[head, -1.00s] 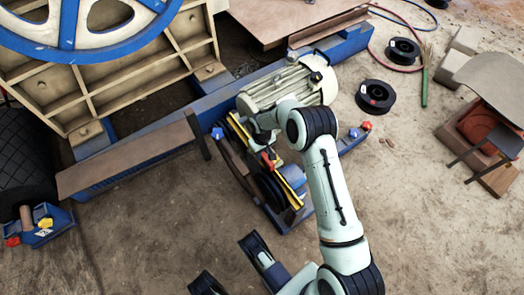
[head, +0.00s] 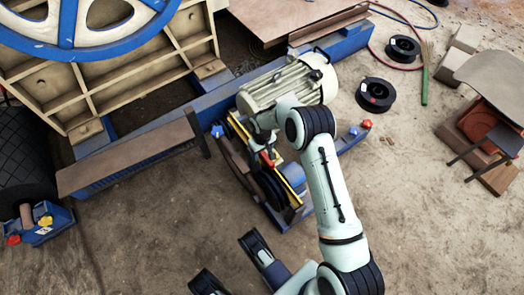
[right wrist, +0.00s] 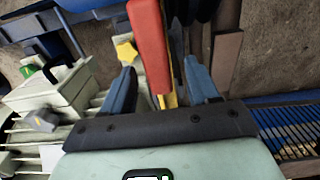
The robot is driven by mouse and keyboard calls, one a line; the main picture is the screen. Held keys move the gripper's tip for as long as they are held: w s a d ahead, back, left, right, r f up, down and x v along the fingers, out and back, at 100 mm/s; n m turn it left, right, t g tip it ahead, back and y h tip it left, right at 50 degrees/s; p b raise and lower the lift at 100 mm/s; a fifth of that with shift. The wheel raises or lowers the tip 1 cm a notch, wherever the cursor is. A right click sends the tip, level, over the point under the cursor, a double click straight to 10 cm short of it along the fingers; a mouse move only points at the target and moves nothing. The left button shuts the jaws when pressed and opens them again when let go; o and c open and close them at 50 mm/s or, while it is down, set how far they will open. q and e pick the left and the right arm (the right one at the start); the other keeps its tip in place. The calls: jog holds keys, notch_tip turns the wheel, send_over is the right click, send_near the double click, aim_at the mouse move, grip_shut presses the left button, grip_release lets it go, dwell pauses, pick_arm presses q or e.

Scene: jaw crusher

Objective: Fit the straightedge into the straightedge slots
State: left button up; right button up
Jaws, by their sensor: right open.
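The straightedge is a yellow bar (head: 290,189) with a red handle (head: 268,158), lying slanted along the belt drive beside the motor. My right gripper (head: 263,143) is over the handle, partly hidden by its own wrist. In the right wrist view, the red handle (right wrist: 150,45) stands between the two blue fingers (right wrist: 160,88), which are open and apart. A bit of yellow (right wrist: 167,100) shows below the handle. I cannot clearly make out the straightedge slots.
The pale motor (head: 290,83) sits just behind my right gripper. A yellow star knob (right wrist: 127,50) is close to the left finger. A long brown-topped guard (head: 125,158) lies to the left. Black spools (head: 375,95) lie at the right.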

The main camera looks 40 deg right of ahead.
pick_arm(q)
jog(key=w+r+t+p, duration=0.1)
jog(key=w+r+p, duration=0.3)
jog(key=shift+w+d+t, duration=0.15)
jog(key=shift+d+t, duration=0.2)
jog(key=shift+t, duration=0.05)
pick_arm(e)
notch_tip(320, 180, up, 14)
jog(key=shift+f, duration=0.25)
pick_arm(q)
jog(key=shift+r, duration=0.1)
